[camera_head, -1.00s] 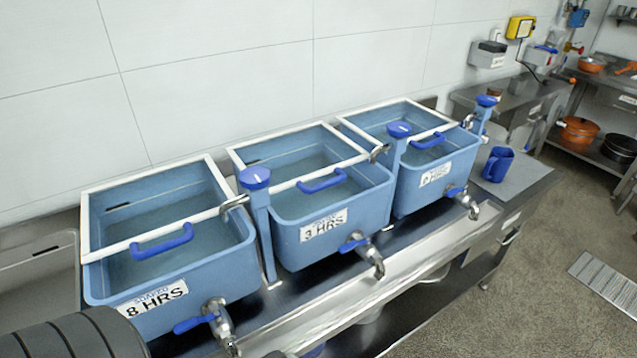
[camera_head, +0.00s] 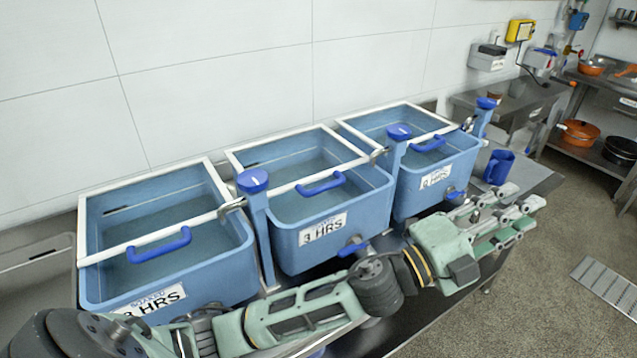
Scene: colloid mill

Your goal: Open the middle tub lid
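The middle tub (camera_head: 290,235) is blue, with a "3 HRS" label on its front. Its lid (camera_head: 262,150) has a white frame around a see-through panel and lies flat on the tub. A blue handle (camera_head: 320,185) sits at the lid's front edge. My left gripper (camera_head: 528,197) is right of the middle tub, in front of the right tub, pointing right. Its fingers look apart, with nothing between them, well away from the handle. My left arm crosses the lower picture and hides part of the fronts and taps. My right gripper is not in view.
The left tub (camera_head: 200,275) and right tub (camera_head: 450,180) have similar shut lids. Blue-topped posts (camera_head: 255,200) (camera_head: 395,165) stand between the tubs. A blue jug (camera_head: 498,167) stands on the steel bench near my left gripper. The space above the lids is clear.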

